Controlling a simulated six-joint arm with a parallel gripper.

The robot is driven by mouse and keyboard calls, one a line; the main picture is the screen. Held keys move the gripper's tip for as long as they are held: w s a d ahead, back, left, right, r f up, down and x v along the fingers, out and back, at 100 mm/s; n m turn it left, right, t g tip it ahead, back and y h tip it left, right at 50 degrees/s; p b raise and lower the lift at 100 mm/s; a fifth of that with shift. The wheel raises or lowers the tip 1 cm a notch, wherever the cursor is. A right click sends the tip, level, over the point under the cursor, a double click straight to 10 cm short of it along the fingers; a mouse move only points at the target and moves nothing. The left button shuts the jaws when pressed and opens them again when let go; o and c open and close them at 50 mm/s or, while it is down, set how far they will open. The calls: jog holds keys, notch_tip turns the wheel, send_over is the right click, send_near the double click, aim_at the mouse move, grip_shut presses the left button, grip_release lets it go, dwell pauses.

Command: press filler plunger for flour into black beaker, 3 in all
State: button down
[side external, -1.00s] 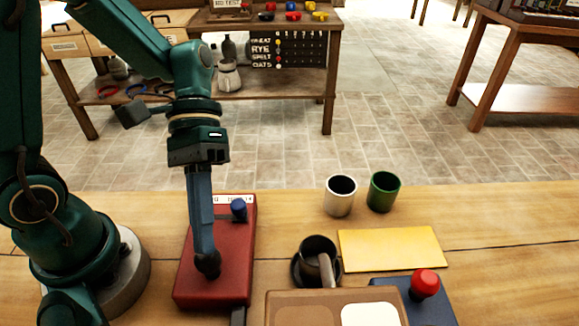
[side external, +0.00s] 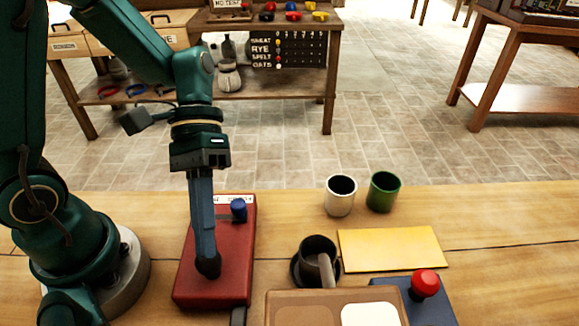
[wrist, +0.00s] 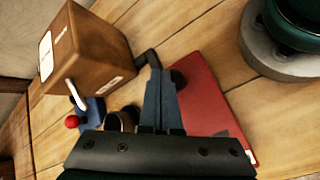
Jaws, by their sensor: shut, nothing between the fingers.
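The black beaker (side external: 318,249) stands on a dark round base, with a pale spout reaching over it from the wooden filler box (side external: 280,298). In the wrist view this box (wrist: 95,45) has a dark lever (wrist: 148,58) on its side; part of it shows in the side view (side external: 238,316). My gripper (side external: 207,268) is shut and empty, pointing down over the near end of the red box (side external: 183,285). In the wrist view the fingertips (wrist: 160,74) appear beside a dark knob (wrist: 179,79) on that box and near the lever's end. I cannot tell whether they touch either.
A white beaker (side external: 340,197) and a green beaker (side external: 383,192) stand at the back beside a yellow mat (side external: 393,248). A blue box (side external: 437,306) carries a red knob (side external: 425,283). A blue knob (side external: 239,210) stands on the red box. The bench's right end is clear.

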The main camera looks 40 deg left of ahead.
jog(key=shift+f, duration=0.45)
dwell(0.4)
jog(key=shift+r, duration=1.35)
jog(key=shift+r, duration=2.5)
dwell(0.4)
notch_tip(320, 180, up, 4)
jog(key=shift+f, duration=0.1)
dwell(0.3)
